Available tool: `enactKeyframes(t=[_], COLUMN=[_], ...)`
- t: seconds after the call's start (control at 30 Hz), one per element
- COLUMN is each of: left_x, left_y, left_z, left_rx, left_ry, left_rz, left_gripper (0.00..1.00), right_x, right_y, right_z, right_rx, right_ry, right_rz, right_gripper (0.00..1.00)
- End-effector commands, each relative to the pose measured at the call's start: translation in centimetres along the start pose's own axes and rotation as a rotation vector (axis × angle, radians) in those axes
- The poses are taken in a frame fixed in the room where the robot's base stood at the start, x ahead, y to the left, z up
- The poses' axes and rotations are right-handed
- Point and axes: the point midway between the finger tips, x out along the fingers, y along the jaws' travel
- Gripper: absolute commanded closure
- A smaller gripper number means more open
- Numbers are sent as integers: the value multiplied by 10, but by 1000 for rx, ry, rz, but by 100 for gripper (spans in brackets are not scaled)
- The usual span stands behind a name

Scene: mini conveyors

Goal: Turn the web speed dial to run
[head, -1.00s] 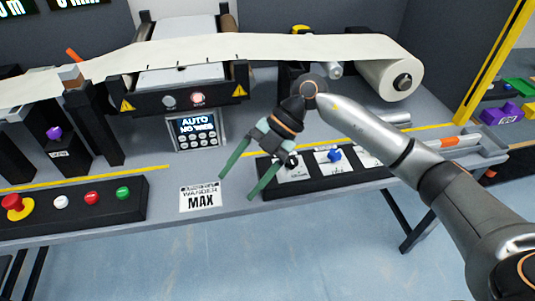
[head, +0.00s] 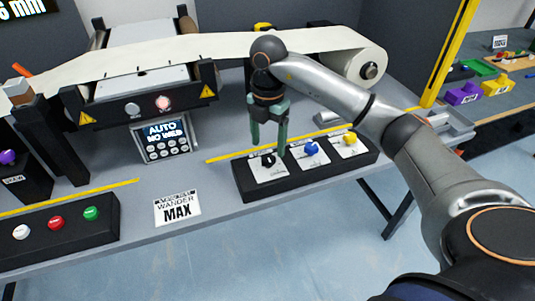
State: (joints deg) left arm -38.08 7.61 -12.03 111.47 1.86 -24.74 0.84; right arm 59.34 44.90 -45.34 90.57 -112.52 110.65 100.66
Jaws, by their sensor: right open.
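A black dial panel (head: 315,178) on the bench holds three dials on white plates: a black dial (head: 268,161), a blue dial (head: 312,149) and a yellow dial (head: 349,138). The labels are too small to read, so I cannot tell which is the web speed dial. My right gripper (head: 268,146) points down with its green fingers open, at the black dial. One fingertip appears left of the dial and one right of it. I cannot tell whether they touch it. My left gripper is out of view.
A control box with white, red and green buttons (head: 56,222) lies at the left front. A small display (head: 162,137) reads AUTO NO WEB. A pale web (head: 225,46) runs to a roll at right. A MAX card (head: 177,207) lies on the bench.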

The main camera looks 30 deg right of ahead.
Motion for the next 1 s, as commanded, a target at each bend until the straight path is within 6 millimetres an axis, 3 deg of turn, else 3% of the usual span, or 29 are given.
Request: enactKeyframes(t=[0.1, 0.23, 0.63, 1.0], left_x=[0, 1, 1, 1], left_y=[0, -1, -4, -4], left_z=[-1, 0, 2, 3], left_rx=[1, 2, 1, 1], left_ry=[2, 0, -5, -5], left_rz=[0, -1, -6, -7], left_gripper=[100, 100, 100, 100], right_x=[20, 34, 40, 40], right_y=[-1, 0, 0, 0], right_z=[0, 0, 0, 0], right_rx=[-1, -1, -1, -2], right_ry=[0, 1, 0, 1], right_rz=[-4, -2, 0, 0], right_gripper=[25, 25, 26, 68])
